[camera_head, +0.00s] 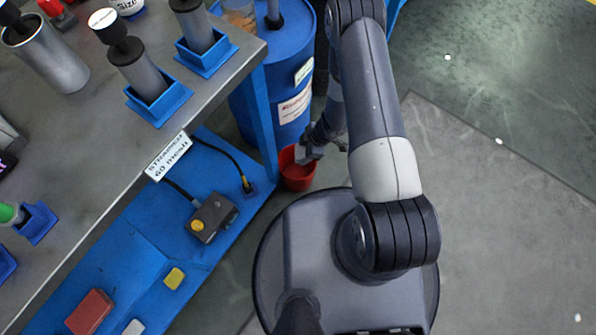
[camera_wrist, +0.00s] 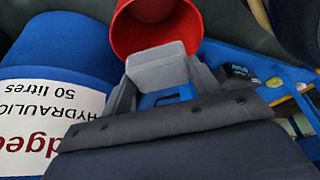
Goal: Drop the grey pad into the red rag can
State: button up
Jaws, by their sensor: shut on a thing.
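The red rag can (camera_head: 297,178) stands on the floor beside the blue bench's lower shelf, near the blue drum. In the wrist view the can (camera_wrist: 155,12) is at the top, its open mouth facing the camera. My gripper (camera_wrist: 162,88) is shut on the grey pad (camera_wrist: 157,62), a light grey block between the fingers. In the wrist view the pad overlaps the can's near rim. In the head view my gripper (camera_head: 312,148) is over the can's mouth and hides part of it. I cannot tell how high the pad is above the rim.
The blue drum (camera_head: 290,75) with labels stands just behind the can. The bench top (camera_head: 90,120) holds grey cylinders in blue holders. The lower blue shelf (camera_head: 130,250) carries a dark box with a yellow button and small blocks. Open floor (camera_head: 500,200) lies to the right.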

notch_tip(320, 180, down, 6)
jog(key=b, duration=0.5)
jog(key=shift+r, duration=0.1)
jog(key=o, duration=1)
jog(key=shift+c, duration=0.2)
jog(key=p+v, duration=0.4)
jog(key=v, duration=0.6)
jog(key=shift+r+p, duration=0.4)
jog(key=shift+d, duration=0.1)
jog(key=b+x, duration=0.5)
jog(key=x, duration=0.6)
notch_tip(320, 180, up, 6)
jog(key=p, duration=0.5)
jog(key=shift+d+f, duration=0.1)
jog(key=shift+f, duration=0.1)
